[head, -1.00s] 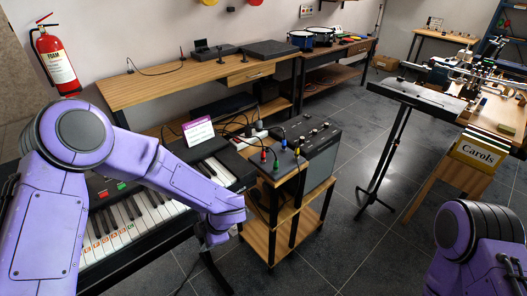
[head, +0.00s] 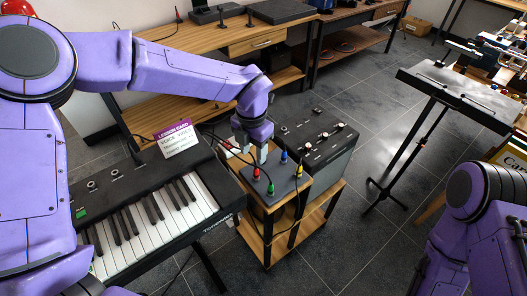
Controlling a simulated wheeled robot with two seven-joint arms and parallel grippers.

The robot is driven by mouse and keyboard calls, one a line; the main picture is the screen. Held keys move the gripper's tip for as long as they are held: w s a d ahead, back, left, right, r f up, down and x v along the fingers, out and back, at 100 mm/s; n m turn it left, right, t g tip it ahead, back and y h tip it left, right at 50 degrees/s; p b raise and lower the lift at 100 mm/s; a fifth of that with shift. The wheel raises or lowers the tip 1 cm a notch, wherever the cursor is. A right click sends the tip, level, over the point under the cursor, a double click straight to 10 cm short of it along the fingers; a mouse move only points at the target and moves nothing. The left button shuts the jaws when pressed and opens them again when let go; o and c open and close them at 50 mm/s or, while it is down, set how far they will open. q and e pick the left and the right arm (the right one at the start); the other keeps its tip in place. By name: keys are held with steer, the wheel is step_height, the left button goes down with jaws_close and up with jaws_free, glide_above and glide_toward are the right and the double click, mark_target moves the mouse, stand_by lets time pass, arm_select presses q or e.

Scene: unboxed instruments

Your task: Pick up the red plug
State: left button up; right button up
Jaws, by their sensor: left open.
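The red plug (head: 256,174) stands upright in the top of a dark box (head: 283,189) on the small wooden stand. Blue (head: 284,157), yellow (head: 298,171) and green (head: 270,188) plugs stand in the same box. My left gripper (head: 257,156) points down just above and behind the red plug, its jaws open and empty. I cannot tell whether a finger touches the plug. My right arm shows at the lower right, but its gripper is out of view.
A black amplifier with knobs (head: 318,138) stands right of the plug box. A keyboard (head: 150,215) with a lesson card (head: 176,139) lies to the left. Thin cables run behind the plugs. A music stand (head: 460,92) is at the right, with clear floor between.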

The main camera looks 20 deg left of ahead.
mark_target(256, 169)
arm_select(q)
steer(key=f, duration=0.2)
steer(key=f+p, duration=0.1)
steer(key=f, duration=0.2)
steer(key=shift+s+f+p, duration=0.25)
steer(key=shift+f+p, duration=0.05)
steer(key=f, duration=0.1)
steer(key=w+f, duration=0.1)
steer(key=f, duration=0.1)
steer(key=f+p, duration=0.1)
steer(key=shift+w+d+f, duration=0.15)
steer(key=shift+w+f, duration=0.1)
steer(key=shift+f, duration=0.1)
steer(key=shift+s, duration=0.25)
steer(key=shift+r, duration=0.1)
steer(key=shift+c, duration=0.8)
jaws_close()
arm_select(e)
steer(key=r, duration=0.2)
steer(key=shift+w+r, duration=0.2)
steer(key=shift+r, duration=0.1)
